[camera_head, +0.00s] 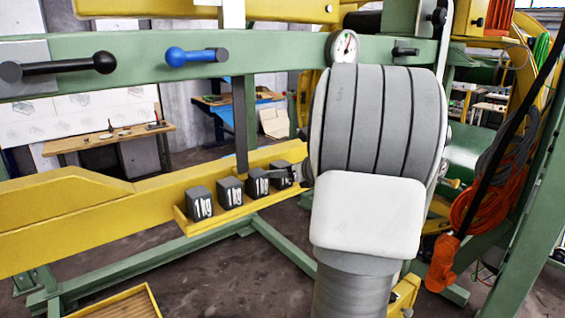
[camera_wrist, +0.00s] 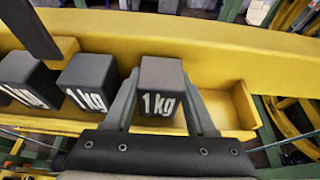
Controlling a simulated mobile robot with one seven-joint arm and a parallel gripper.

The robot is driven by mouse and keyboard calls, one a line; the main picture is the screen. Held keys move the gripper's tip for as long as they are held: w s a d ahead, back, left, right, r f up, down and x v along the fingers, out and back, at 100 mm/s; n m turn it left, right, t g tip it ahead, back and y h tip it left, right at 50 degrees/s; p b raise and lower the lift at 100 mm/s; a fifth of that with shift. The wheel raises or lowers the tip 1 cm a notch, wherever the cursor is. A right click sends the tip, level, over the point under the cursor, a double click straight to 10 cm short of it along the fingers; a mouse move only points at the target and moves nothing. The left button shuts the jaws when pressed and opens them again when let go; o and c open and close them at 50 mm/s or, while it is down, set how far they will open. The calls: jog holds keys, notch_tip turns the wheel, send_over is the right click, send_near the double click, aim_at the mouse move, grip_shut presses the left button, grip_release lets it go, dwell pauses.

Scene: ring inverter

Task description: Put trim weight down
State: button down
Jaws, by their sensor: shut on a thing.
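In the wrist view, my gripper (camera_wrist: 161,82) is shut on a dark grey trim weight (camera_wrist: 161,103) marked 1 kg, with one finger on each side of it. The weight is upright over the right part of the yellow tray (camera_wrist: 240,105). I cannot tell whether its base touches the tray floor. Two similar weights, a near one (camera_wrist: 88,82) and a farther one (camera_wrist: 28,80), stand to its left. In the head view, several 1 kg weights (camera_head: 201,204) stand in a row on the tray (camera_head: 185,226), and my gripper (camera_head: 283,174) is at the row's right end, partly hidden by my arm.
A yellow beam (camera_head: 90,215) runs behind the tray. A dark vertical bar (camera_head: 240,125) comes down above the row. A green crossbar with a black handle (camera_head: 60,66) and a blue handle (camera_head: 195,56) crosses above. The tray has bare floor right of the held weight.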

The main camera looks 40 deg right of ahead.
dwell(0.3)
jog(key=shift+c, duration=1.1)
grip_release()
jog(key=shift+f, duration=0.1)
jog(key=shift+r, duration=0.2)
jog(key=b+v, duration=0.1)
jog(key=v, duration=1.1)
jog(key=shift+a+f, duration=0.1)
